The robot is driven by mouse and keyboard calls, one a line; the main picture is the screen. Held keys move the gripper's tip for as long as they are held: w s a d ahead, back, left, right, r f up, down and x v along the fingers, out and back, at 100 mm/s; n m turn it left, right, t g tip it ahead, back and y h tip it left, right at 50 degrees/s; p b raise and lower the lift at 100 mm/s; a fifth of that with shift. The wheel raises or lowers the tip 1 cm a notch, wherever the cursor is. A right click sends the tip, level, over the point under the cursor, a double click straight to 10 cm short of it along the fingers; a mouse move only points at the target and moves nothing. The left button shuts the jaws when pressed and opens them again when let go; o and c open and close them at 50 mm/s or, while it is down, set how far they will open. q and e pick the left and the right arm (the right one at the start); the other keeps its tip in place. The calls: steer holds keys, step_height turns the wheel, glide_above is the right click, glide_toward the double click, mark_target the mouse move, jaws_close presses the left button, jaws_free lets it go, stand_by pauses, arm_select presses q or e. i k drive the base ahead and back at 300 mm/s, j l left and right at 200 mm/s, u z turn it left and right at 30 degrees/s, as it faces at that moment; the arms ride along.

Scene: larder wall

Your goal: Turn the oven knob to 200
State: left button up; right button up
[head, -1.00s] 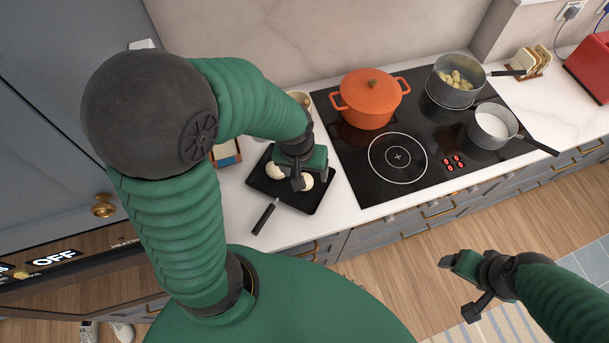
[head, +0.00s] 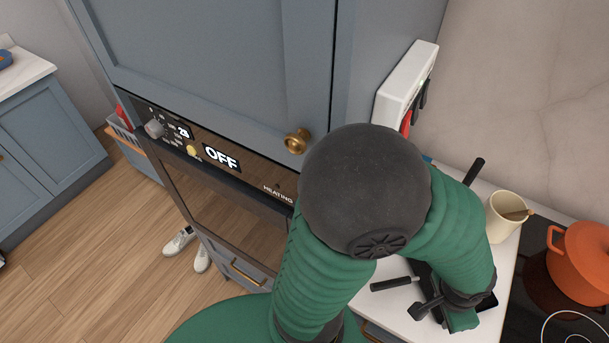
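The oven (head: 225,215) is built into the blue-grey cabinet in the left half of the head view. Its dark control panel (head: 250,176) carries a grey knob (head: 154,128) near the left end, with small markings beside it. The markings are mostly too small to read, and I cannot tell where the knob points. A display (head: 221,157) on the panel reads OFF, with HEATING printed farther right.
A cream cup (head: 505,216) and an orange pot (head: 582,258) stand at the right. White shoes (head: 190,247) are on the floor before the oven.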

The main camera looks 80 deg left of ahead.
mark_target(154, 128)
steer(key=k+u, duration=0.25)
steer(key=k, duration=0.15)
steer(key=k+j+u, duration=0.25)
steer(key=k, duration=0.15)
steer(key=k+j+u, duration=0.25)
steer(key=l+u, duration=0.1)
steer(key=u, duration=0.4)
steer(key=i+l+u, duration=0.1)
steer(key=u, duration=0.4)
steer(key=l+u, duration=0.15)
steer(key=u, duration=0.3)
steer(key=i+l, duration=0.05)
